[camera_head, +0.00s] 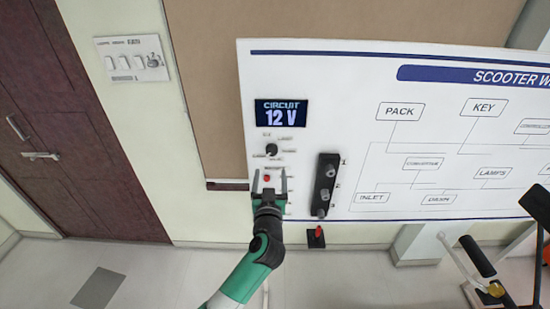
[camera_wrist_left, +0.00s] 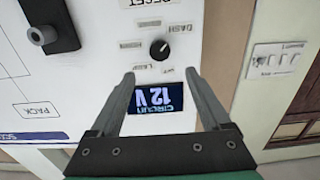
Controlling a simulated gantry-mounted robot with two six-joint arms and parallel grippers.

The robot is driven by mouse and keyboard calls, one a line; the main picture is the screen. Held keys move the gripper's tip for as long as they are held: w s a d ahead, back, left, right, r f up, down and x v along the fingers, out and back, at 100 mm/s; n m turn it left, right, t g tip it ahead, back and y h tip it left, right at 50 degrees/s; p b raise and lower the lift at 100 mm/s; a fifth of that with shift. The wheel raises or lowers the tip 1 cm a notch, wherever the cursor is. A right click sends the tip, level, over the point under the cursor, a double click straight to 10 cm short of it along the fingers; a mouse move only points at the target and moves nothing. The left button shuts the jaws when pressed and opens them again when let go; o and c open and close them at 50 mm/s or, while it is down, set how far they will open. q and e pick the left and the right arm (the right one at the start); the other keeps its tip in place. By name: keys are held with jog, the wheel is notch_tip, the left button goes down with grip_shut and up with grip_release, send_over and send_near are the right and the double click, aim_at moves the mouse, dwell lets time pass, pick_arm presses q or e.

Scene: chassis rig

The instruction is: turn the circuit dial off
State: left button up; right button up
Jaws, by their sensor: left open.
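The circuit dial (camera_head: 271,150) is a small black round knob on the white panel, below a dark display (camera_head: 280,113) that reads "CIRCUIT 12 V". Small labels ring the knob; its exact setting is too small to tell. My left gripper (camera_head: 270,177) is open and empty, just below the dial in the head view, with a red button (camera_head: 267,178) showing between its fingers. In the left wrist view, which is upside down, the dial (camera_wrist_left: 159,49) lies beyond the fingertips, roughly centred between them, and the display (camera_wrist_left: 154,97) shows between the fingers. Nothing touches the dial.
A black switch block (camera_head: 326,185) with several knobs is right of my left gripper. A red-handled switch (camera_head: 317,233) hangs below the panel. The wiring diagram board (camera_head: 440,90) extends right. A wall switch plate (camera_head: 132,59) is far left. Scooter handlebars (camera_head: 480,258) stand lower right.

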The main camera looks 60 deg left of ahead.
aim_at(272, 151)
pick_arm(q)
jog(key=b+x, duration=0.2)
jog(key=x, duration=0.8)
jog(key=shift+w+a+r+b, duration=0.1)
jog(key=shift+w+a+b, duration=0.25)
jog(key=shift+a, duration=0.1)
jog(key=shift+c, duration=0.2)
